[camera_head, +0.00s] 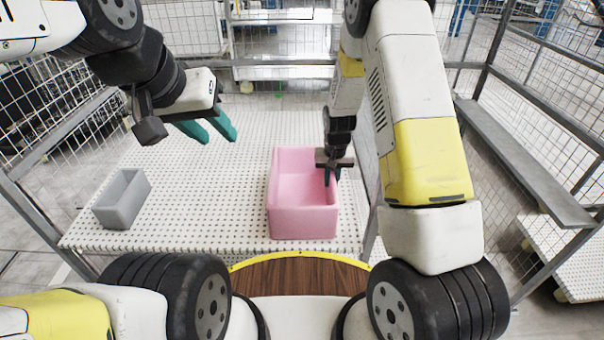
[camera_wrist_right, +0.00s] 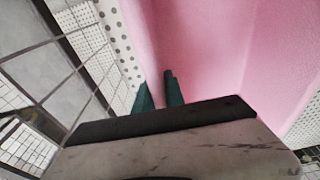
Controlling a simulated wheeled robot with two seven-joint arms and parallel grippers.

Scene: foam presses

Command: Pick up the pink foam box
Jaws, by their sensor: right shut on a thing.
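The pink foam box (camera_head: 303,222) is an open-topped box standing upright on the white perforated table. My right gripper (camera_head: 332,176) is at the box's right wall, shut on that wall with its fingers pointing down. In the right wrist view, the green fingers of the right gripper (camera_wrist_right: 160,92) are on the pink wall, and the pink box (camera_wrist_right: 225,50) fills much of the picture. My left gripper (camera_head: 212,132) is above the table at the left, with its two green fingers apart and nothing between them.
A small grey open box (camera_head: 122,200) stands on the left of the perforated table (camera_head: 205,200). The table between the two boxes is clear. Wire mesh fencing and grey rails (camera_head: 525,165) stand on both sides.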

